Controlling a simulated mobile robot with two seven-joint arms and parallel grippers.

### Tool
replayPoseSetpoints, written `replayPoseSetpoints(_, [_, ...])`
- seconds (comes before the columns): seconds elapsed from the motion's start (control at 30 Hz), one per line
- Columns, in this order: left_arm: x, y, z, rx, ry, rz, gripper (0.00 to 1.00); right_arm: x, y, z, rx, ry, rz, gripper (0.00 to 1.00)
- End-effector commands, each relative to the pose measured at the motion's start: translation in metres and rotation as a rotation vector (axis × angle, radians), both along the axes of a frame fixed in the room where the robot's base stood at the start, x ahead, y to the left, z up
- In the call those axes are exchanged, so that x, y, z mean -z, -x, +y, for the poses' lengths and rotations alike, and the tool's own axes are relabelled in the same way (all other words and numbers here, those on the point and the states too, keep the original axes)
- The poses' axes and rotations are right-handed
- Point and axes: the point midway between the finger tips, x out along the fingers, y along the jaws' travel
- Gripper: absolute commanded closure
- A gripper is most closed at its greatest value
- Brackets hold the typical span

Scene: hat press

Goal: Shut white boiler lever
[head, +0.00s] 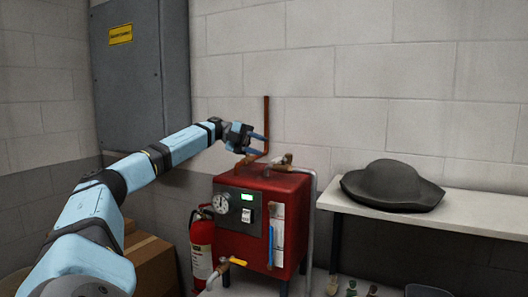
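The red boiler (228,260) stands against the wall, with a round gauge, a green display and a small white switch panel (247,213) on its front. A yellow lever (237,262) is at its lower front and a blue upright handle (270,247) is on its front right. A brownish valve (284,161) is on top. I cannot make out a clearly white lever. My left gripper (262,146) is above the boiler's top left, by the copper pipe (266,112). Its two blue fingers are apart, with nothing seen between them. My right gripper is out of view.
A fire extinguisher (201,248) stands left of the boiler, near cardboard boxes (153,265). A grey cabinet (142,75) is on the wall at left. A dark hat (392,187) lies on a pale shelf (480,207) at right. A light pipe (312,225) runs down the boiler's right side.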

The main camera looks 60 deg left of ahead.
Motion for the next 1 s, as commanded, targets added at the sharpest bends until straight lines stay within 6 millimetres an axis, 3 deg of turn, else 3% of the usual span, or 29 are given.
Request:
replayPoseSetpoints(0.6, [0.006,0.039,0.018,-0.002,-0.001,0.003,0.64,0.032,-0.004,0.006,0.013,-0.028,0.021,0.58])
replayPoseSetpoints(1.0, [0.003,0.054,0.024,-0.001,-0.001,0.003,0.64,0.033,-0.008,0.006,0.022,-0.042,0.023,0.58])
